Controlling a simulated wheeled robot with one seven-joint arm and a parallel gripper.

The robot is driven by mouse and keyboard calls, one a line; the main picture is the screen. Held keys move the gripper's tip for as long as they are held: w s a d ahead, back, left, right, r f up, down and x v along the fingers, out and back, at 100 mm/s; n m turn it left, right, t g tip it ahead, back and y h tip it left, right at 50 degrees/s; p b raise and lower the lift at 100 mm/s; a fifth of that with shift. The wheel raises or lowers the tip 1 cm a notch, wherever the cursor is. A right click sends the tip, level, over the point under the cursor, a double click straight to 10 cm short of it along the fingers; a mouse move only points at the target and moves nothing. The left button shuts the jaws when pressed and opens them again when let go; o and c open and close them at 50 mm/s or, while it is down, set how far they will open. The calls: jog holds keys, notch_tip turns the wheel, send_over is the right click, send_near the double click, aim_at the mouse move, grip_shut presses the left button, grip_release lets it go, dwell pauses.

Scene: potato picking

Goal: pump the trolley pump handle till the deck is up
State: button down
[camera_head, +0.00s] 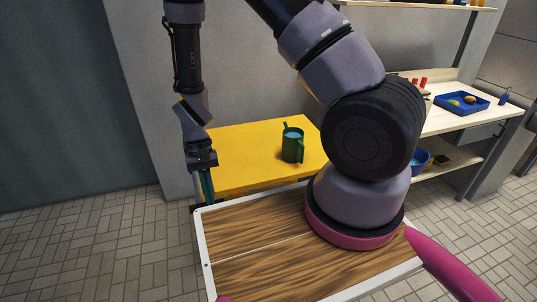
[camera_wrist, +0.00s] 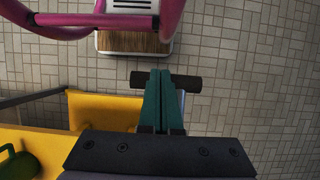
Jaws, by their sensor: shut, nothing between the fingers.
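The yellow trolley deck (camera_head: 235,150) stands in front of the grey wall, beyond my wooden-topped base. In the wrist view the fingertips (camera_wrist: 160,76) overlap a dark crossbar (camera_wrist: 187,83), which looks like the pump handle. I cannot tell whether they touch it. A yellow part of the trolley (camera_wrist: 100,110) shows beside the fingers. The handle is not clear in the head view, and the deck's underside is hidden.
A workbench (camera_head: 450,118) with a blue tray (camera_head: 462,103) stands at the right, with a blue bowl (camera_head: 419,158) on its lower shelf. The tiled floor (camera_head: 100,245) at the left is clear. My arm blocks part of the deck's right side.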

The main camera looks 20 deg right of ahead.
jog(key=shift+f, duration=0.2)
jog(key=shift+w+f, duration=0.2)
jog(key=shift+f, duration=1.45)
notch_tip(320, 180, up, 14)
jog(key=w, duration=0.2)
jog(key=shift+f, duration=0.35)
jog(key=shift+x, duration=3.05)
jog(key=shift+w+f, duration=0.1)
jog(key=shift+w, duration=0.1)
